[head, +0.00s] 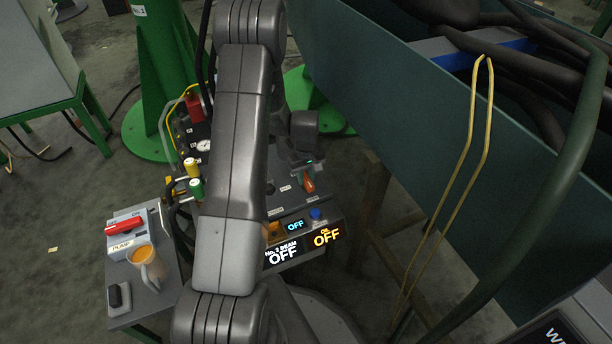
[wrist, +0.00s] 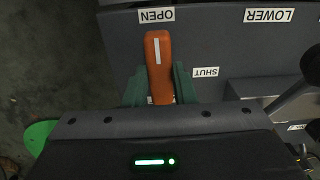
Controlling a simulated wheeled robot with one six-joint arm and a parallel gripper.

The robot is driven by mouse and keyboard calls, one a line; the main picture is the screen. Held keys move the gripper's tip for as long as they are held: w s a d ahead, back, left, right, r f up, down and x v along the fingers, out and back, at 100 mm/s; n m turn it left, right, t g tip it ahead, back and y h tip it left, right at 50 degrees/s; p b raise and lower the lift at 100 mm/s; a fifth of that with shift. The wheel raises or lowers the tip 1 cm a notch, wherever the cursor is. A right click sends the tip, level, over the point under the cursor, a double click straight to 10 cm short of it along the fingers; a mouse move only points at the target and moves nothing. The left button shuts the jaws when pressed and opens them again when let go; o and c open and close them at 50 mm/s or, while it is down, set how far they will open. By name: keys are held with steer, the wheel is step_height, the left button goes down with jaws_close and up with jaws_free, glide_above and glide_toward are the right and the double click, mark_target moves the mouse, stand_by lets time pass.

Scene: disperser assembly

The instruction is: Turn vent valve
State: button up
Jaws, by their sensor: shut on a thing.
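The vent valve handle is an orange lever (wrist: 158,50) with a white line along it. In the wrist view it lies lengthwise, its free end just below the OPEN label (wrist: 156,15). The SHUT label (wrist: 205,72) is to its right. My gripper (wrist: 159,86) is shut on the lever, with one green finger on each side of it. The lever's inner end is hidden by the gripper body. In the head view the orange lever (head: 309,184) shows at the right of the control panel, just below my gripper (head: 303,165).
A LOWER label (wrist: 269,15) and a dark knob lie to the right in the wrist view. In the head view, lit OFF displays (head: 326,236) and a blue button (head: 315,214) sit below the lever. A large green trough wall (head: 400,110) stands close on the right.

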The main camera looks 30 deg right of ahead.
mark_target(306, 178)
steer(key=o, duration=1)
step_height(306, 178, up, 14)
steer(key=p, duration=0.4)
steer(key=shift+f, duration=0.1)
step_height(306, 178, down, 14)
steer(key=b, duration=0.4)
